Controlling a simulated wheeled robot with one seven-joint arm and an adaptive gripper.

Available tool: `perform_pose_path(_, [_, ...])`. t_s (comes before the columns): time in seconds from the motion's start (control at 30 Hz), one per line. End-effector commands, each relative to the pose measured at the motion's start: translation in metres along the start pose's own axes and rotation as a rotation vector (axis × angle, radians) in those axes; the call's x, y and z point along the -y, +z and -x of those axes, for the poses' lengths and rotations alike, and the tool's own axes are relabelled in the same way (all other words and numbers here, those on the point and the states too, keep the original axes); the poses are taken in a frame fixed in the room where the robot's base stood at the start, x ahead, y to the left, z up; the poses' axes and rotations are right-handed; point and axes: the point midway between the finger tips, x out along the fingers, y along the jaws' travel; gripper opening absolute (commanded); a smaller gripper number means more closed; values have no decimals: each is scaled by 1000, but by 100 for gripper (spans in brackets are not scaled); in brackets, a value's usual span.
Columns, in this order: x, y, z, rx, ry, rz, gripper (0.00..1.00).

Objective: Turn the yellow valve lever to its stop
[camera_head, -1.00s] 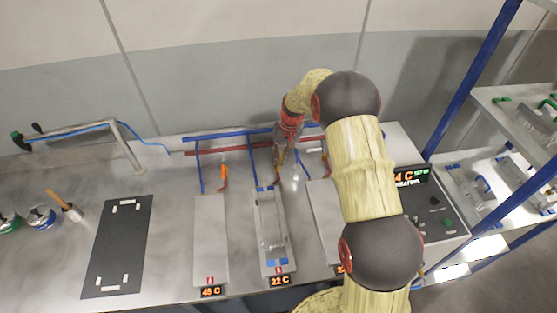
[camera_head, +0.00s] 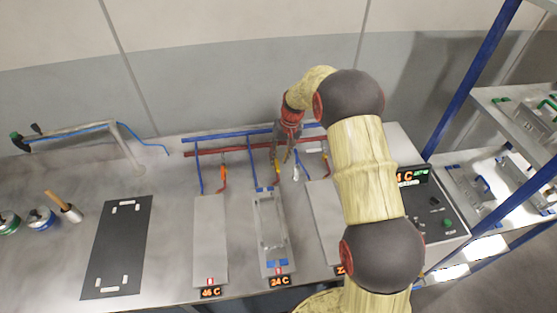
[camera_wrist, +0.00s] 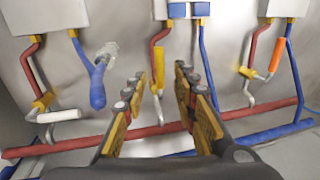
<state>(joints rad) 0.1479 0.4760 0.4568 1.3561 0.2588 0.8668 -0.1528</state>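The yellow valve lever (camera_wrist: 159,68) is in the middle of the wrist view, on the middle red branch pipe. It points up toward the middle plate, roughly in line with the pipe. My gripper (camera_wrist: 160,78) is open, with one finger on each side of the lever and a visible gap on both sides. Whether it touches the lever cannot be told. In the head view my gripper (camera_head: 285,158) hangs over the pipes behind the middle plate (camera_head: 259,268), and the yellow lever (camera_head: 277,168) shows small beside the fingers.
An orange lever (camera_wrist: 279,55) and a white lever (camera_wrist: 58,116) sit on neighbouring branches. A red main pipe (camera_wrist: 262,109) crosses below. A black mat (camera_head: 118,250) lies left on the bench.

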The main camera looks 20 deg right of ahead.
Motion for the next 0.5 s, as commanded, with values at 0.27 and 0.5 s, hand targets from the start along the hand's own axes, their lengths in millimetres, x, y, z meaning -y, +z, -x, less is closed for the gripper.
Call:
perform_pose_path(0.27, [0, -1, 58, -5, 0, 0, 28])
perform_pose_path(0.5, [0, -1, 93, -2, 0, 0, 28])
